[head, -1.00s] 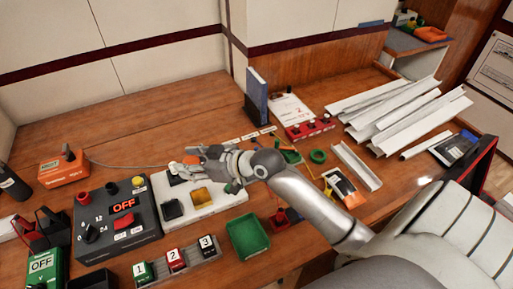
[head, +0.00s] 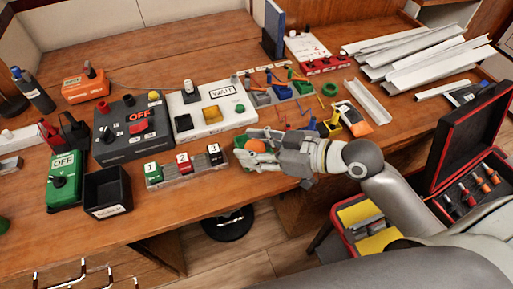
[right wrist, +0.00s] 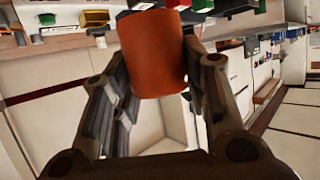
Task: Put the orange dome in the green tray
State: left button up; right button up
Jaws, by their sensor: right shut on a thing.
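The orange dome (head: 255,146) is held between the fingers of my right gripper (head: 254,149), which is shut on it. In the right wrist view the dome (right wrist: 152,52) fills the space between the two fingers and looks like an orange cylinder. The green tray (head: 241,141) is on the table near the front edge, largely hidden behind my right gripper. The dome appears over the tray in the head view; its height above it cannot be told. My left gripper is not in view.
A white panel (head: 185,132) with black, yellow and green parts lies behind. Left of the gripper is a rack with blocks numbered 1, 2 and 3 (head: 182,169). A black open box (head: 107,190) stands further left. Small coloured bins (head: 260,98) are behind my right arm.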

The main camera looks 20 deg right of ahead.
jog(key=w+d+f, duration=0.1)
jog(key=w+f, duration=0.1)
jog(key=w, duration=0.1)
jog(key=w+f, duration=0.3)
jog(key=w+d+f, duration=0.1)
jog(key=w+f, duration=0.1)
jog(key=w, duration=0.1)
jog(key=shift+d+f, duration=0.2)
jog(key=shift+d, duration=0.1)
jog(key=shift+w+d+f, duration=0.1)
jog(key=shift+w+f, duration=0.15)
jog(key=shift+f, duration=1.6)
jog(key=shift+f, duration=0.1)
jog(key=o, duration=0.4)
jog(key=shift+f+b, duration=0.1)
jog(key=shift+b, duration=0.2)
jog(key=shift+o, duration=0.9)
